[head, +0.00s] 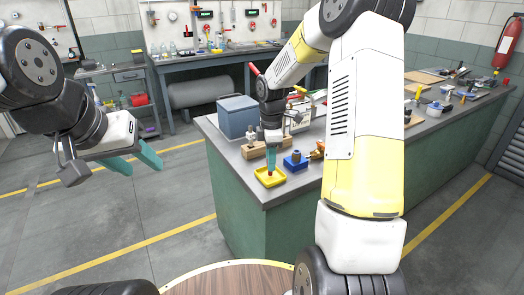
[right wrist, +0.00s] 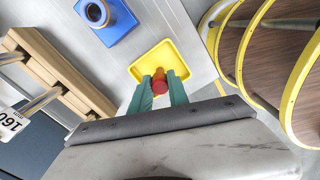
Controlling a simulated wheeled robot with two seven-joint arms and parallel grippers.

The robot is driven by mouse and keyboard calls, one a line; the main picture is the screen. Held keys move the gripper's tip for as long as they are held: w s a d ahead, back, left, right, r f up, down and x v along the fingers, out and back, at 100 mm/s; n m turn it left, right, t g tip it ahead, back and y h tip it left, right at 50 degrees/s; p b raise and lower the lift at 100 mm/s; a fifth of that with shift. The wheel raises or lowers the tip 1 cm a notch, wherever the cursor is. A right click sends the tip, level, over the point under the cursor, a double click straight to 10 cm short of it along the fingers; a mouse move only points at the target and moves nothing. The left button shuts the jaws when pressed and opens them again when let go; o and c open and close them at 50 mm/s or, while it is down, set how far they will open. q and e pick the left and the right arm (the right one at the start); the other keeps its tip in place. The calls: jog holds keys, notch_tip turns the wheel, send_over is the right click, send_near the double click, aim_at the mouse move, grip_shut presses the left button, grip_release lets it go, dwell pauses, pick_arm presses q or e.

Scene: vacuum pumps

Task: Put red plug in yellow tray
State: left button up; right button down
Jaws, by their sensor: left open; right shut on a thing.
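The yellow tray (head: 270,180) lies on the near left corner of the workbench, and it also shows in the right wrist view (right wrist: 181,68). My right gripper (head: 271,168) points down over the tray. Its teal fingers are shut on the red plug (right wrist: 159,82), which is between the fingertips. In the head view only a small bit of the plug shows at the fingertips. I cannot tell whether the plug touches the tray floor. My left gripper (head: 141,160) is open and empty, above the floor left of the bench.
A blue block (head: 295,161) with a round fitting stands just right of the tray. A wooden block rack (head: 262,149) and a grey-blue box (head: 238,117) are behind it. The bench's front edge (head: 270,203) is close to the tray. More tools crowd the bench further right.

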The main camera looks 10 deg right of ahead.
jog(key=shift+f, duration=0.3)
dwell(0.5)
jog(key=c, duration=1.2)
grip_release()
jog(key=shift+r, duration=0.1)
notch_tip(320, 180, up, 8)
jog(key=shift+f, duration=0.2)
grip_shut()
dwell(0.5)
